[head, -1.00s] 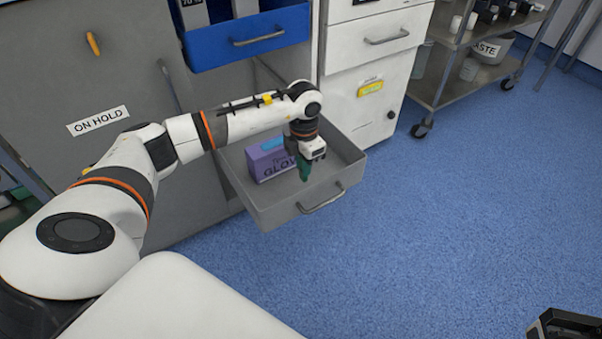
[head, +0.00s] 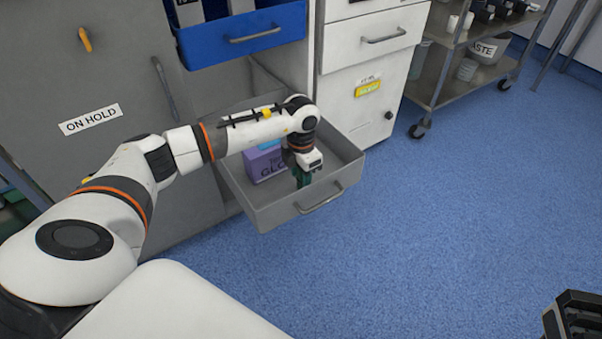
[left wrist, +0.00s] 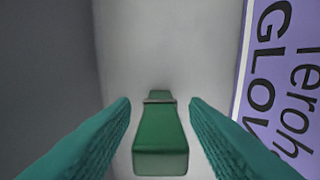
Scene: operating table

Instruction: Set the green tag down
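The green tag (left wrist: 160,140) shows in the left wrist view, lying in the grey open drawer (head: 268,217), apparently on its floor. My left gripper (head: 302,180) reaches down into the drawer. Its two teal fingers (left wrist: 160,130) stand apart on either side of the tag, with a visible gap on both sides, so it is open and does not grip the tag. In the head view I cannot make out the tag apart from the fingers. A dark part of what seems to be my right gripper (head: 575,322) shows at the bottom right corner; its fingers are not clear.
A purple glove box (head: 264,163) stands in the drawer, to the left of my gripper. A blue drawer (head: 245,40) is open above. A wheeled metal cart (head: 440,85) stands at the back right. The blue floor at the right is clear.

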